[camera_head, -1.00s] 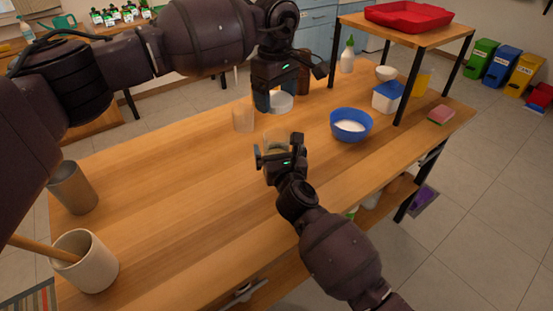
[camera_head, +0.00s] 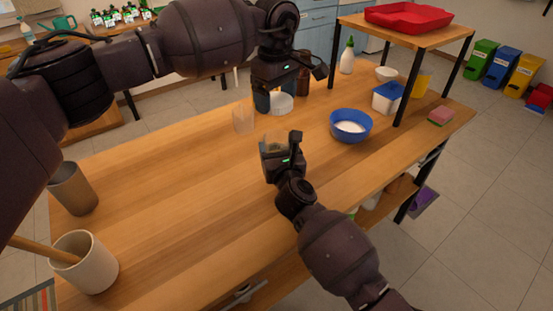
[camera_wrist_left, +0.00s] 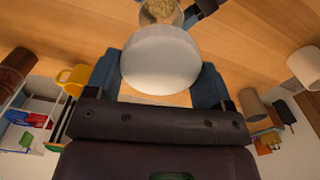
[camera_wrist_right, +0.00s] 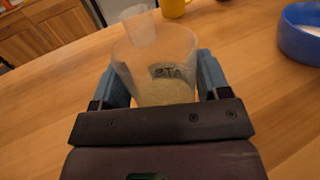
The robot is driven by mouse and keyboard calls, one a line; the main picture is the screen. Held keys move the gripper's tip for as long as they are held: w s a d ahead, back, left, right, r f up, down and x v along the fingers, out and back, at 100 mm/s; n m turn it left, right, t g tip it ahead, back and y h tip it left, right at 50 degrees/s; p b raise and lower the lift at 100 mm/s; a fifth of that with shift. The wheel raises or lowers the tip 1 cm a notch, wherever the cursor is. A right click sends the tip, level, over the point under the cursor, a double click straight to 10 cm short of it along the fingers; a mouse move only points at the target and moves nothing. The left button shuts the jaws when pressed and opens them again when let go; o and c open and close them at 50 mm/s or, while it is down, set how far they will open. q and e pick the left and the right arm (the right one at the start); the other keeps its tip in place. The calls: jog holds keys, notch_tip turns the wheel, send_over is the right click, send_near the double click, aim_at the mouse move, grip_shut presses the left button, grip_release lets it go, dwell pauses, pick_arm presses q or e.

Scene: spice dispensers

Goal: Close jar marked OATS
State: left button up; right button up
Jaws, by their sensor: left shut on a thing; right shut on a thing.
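The clear OATS jar (camera_wrist_right: 158,75) holds pale grains and stands upright and open-topped in the right wrist view. Its label shows reversed through the wall. My right gripper (camera_head: 281,144) is shut around the jar; its blue fingers touch both sides. In the head view the jar is mostly hidden by this gripper. My left gripper (camera_head: 274,98) is shut on a round white lid (camera_wrist_left: 160,60), which also shows in the head view (camera_head: 281,103). The lid is farther back than the jar and apart from it. The jar top (camera_wrist_left: 161,12) shows beyond the lid in the left wrist view.
An empty clear container (camera_head: 243,117) stands left of the jar. A blue bowl (camera_head: 350,125) with white contents stands to the right. A brown bottle (camera_head: 303,75) is behind the lid.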

pick_arm(q)
jog(key=shift+f, duration=2.5)
jog(key=shift+f, duration=0.9)
jog(key=shift+f, duration=0.6)
pick_arm(e)
jog(key=c, duration=0.4)
jog(key=shift+c, duration=0.2)
pick_arm(q)
jog(key=m, duration=1.6)
jog(key=shift+d, duration=0.2)
